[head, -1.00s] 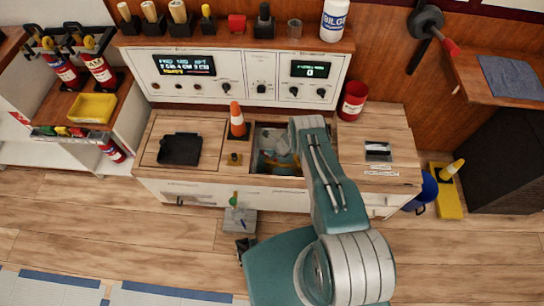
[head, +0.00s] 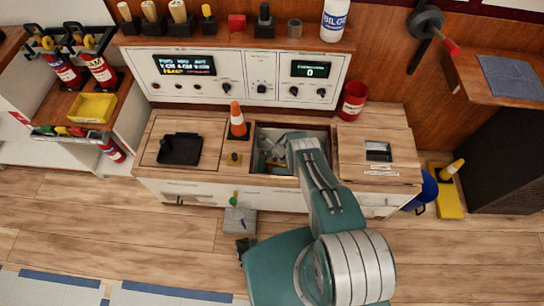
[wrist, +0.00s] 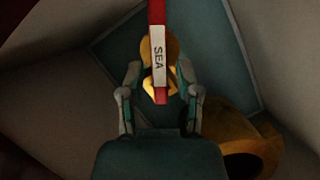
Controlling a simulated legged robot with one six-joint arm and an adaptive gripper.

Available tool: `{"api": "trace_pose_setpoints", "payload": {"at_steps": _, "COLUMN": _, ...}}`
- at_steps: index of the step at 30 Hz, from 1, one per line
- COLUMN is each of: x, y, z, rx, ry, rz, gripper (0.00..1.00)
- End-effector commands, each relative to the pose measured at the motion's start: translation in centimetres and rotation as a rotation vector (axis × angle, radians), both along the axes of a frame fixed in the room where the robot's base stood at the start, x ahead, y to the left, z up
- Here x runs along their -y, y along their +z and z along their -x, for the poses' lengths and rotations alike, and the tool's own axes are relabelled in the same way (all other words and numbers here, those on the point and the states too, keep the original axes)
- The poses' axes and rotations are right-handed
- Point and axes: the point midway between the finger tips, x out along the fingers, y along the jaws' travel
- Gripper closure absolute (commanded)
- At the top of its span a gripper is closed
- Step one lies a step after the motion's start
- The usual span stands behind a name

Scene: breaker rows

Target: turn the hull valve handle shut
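The hull valve handle is a red bar (wrist: 158,22) with a white label reading SEA, seen in the wrist view. It runs from the top edge down to between my fingers. A yellow valve body (wrist: 173,50) shows behind it. My gripper (wrist: 160,85) is open, with one finger on each side of the handle's lower end and visible gaps between. In the head view my arm reaches into the open compartment (head: 262,128) in the bench. My wrist hides much of the inside there, and the handle cannot be made out.
Pale compartment walls (wrist: 285,45) close in on both sides. A rounded yellow-brown part (wrist: 248,145) lies at lower right in the wrist view.

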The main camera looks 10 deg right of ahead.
Motion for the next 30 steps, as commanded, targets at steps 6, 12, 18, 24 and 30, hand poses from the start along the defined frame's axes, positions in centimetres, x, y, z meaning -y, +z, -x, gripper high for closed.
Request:
{"api": "trace_pose_setpoints", "payload": {"at_steps": 6, "x": 0.01, "y": 0.00, "z": -0.01, "rx": 0.000, "ry": 0.000, "rz": 0.000, "gripper": 1.00}}
{"api": "trace_pose_setpoints", "payload": {"at_steps": 12, "x": 0.08, "y": 0.01, "z": -0.15, "rx": 0.004, "ry": 0.045, "rz": 0.000, "gripper": 1.00}}
{"api": "trace_pose_setpoints", "payload": {"at_steps": 18, "x": 0.21, "y": 0.08, "z": -0.21, "rx": 0.004, "ry": 0.123, "rz": 0.001, "gripper": 1.00}}
{"api": "trace_pose_setpoints", "payload": {"at_steps": 24, "x": 0.21, "y": 0.11, "z": -0.16, "rx": 0.001, "ry": 0.132, "rz": 0.001, "gripper": 1.00}}
{"api": "trace_pose_setpoints", "payload": {"at_steps": 30, "x": 0.21, "y": 0.11, "z": -0.16, "rx": 0.001, "ry": 0.132, "rz": 0.001, "gripper": 0.46}}
